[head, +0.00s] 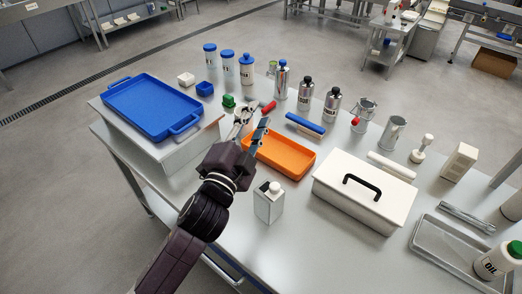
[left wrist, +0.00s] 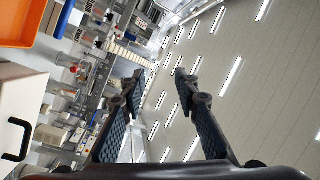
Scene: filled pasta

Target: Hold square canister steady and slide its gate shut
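The square canister (head: 269,206) stands upright on the metal table in the head view. It has pale grey sides, a white cap and a small dark mark on its top; I cannot make out the gate clearly. My left gripper (head: 251,125) is raised beyond the canister in the picture, above the left end of the orange tray, and does not touch the canister. In the left wrist view my left gripper (left wrist: 158,80) has its two fingers spread, with nothing between them. The canister does not show clearly there. My right gripper is in neither view.
The orange tray (head: 280,167) lies behind the canister, and a white lidded box (head: 335,190) with a black handle stands to its right. A blue tray (head: 152,100) sits on a raised block at left. Bottles line the back. Table in front of the canister is bare.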

